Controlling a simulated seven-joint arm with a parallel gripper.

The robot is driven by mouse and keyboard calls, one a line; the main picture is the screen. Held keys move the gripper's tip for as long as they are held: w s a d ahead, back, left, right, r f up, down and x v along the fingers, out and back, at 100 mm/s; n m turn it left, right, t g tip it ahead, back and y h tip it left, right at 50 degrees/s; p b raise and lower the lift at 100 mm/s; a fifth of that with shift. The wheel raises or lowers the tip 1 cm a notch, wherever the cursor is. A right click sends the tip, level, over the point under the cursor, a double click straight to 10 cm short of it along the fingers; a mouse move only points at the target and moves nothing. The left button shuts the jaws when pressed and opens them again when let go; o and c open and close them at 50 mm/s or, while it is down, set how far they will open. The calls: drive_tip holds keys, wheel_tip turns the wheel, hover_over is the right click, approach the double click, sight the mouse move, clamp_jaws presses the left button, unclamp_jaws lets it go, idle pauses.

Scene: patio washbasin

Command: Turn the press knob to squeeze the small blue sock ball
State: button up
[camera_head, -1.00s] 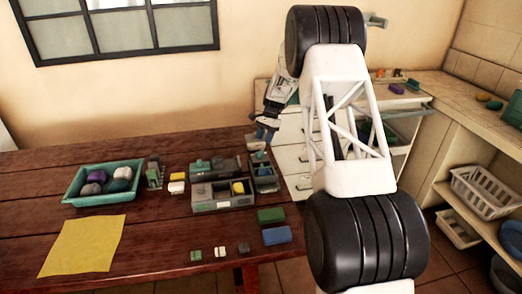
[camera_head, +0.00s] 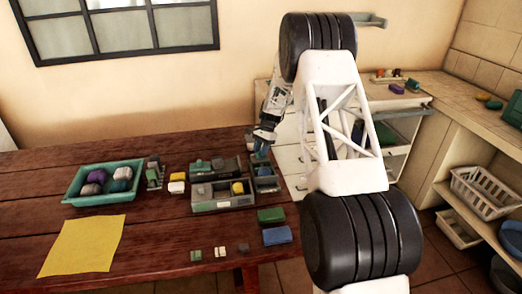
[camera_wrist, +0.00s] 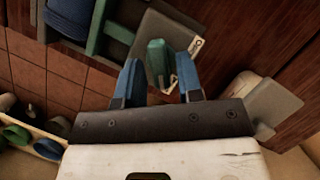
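My gripper (camera_head: 262,148) is low over the right end of the wooden table, at the far side of a small grey-green box unit (camera_head: 266,183). In the wrist view, my gripper's two blue fingers (camera_wrist: 160,78) are spread. A teal knob (camera_wrist: 157,60) stands between them over a grey plate (camera_wrist: 178,28), with a gap visible on each side. A rounded blue thing (camera_wrist: 70,16) sits within a green frame at the upper left of the wrist view; I cannot tell whether it is the sock ball. The knob is hidden in the head view.
A teal tray (camera_head: 70,198) with several balls stands at the left. A yellow ball (camera_head: 237,187) sits in a grey open box (camera_head: 210,207). Green (camera_head: 271,215) and blue (camera_head: 277,236) blocks lie at the table's right edge. A yellow cloth (camera_head: 83,247) lies front left.

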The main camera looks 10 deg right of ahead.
clamp_jaws()
drive_tip(key=shift+m+t, duration=0.3)
drive_tip(key=shift+m, duration=0.5)
drive_tip(key=shift+o, duration=1.2)
unclamp_jaws()
drive_tip(key=shift+d, duration=0.1)
drive_tip(key=v, duration=0.7)
drive_tip(key=shift+d+r, duration=0.2)
drive_tip(key=shift+r, duration=0.2)
drive_tip(key=shift+o, duration=0.3)
